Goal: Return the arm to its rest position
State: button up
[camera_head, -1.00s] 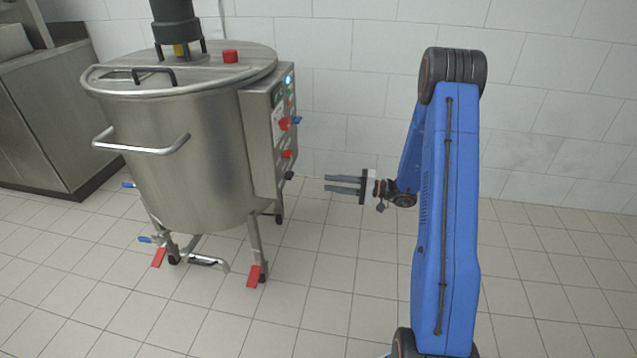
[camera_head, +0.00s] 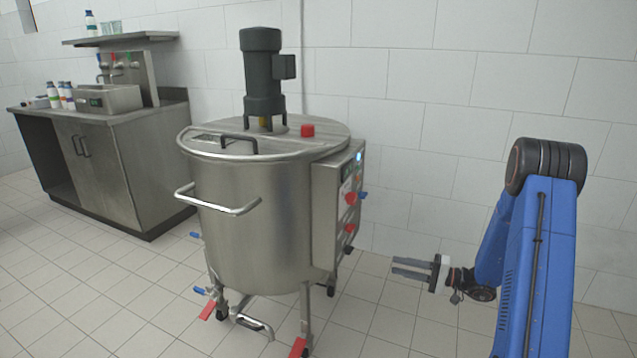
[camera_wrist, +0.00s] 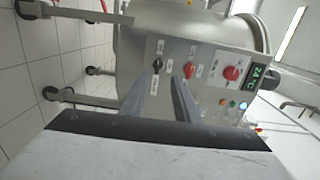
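My blue arm (camera_head: 535,265) stands at the right of the head view, folded, with its upper joint raised. My gripper (camera_head: 393,266) points left, toward the steel tank, with free air around it. Its two fingers are parallel with a gap between them and nothing held. In the wrist view the fingers (camera_wrist: 169,72) also show apart and empty, in front of the tank's control panel (camera_wrist: 205,70). They look clear of the panel in the head view.
A steel counter (camera_head: 115,165) with a sink unit and bottles is at the back left. Tiled floor (camera_head: 395,315) is clear below my gripper.

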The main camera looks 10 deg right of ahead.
jog(key=s+a+r+n+g+h, duration=0.3)
jog(key=s+a+r+g, duration=0.3)
jog(key=s, duration=0.4)
jog(key=s+a+r+n+g+h, duration=0.2)
jog(key=s+a+r+g, duration=0.1)
jog(key=s+a+r, duration=0.6)
jog(key=s+d+r+t+h, duration=0.1)
jog(key=s+d+r+h, duration=0.1)
jog(key=s, duration=0.5)
jog(key=s+d+r+t+h, duration=0.2)
jog(key=s+d+h, duration=0.1)
jog(key=s+h, duration=0.2)
jog(key=s+d+r+t+h, duration=0.2)
jog(key=s+h, duration=0.1)
jog(key=s, duration=0.6)
jog(key=shift+s+d+n+h, duration=0.15)
jog(key=shift+d+n+h, duration=0.15)
jog(key=shift+h, duration=0.1)
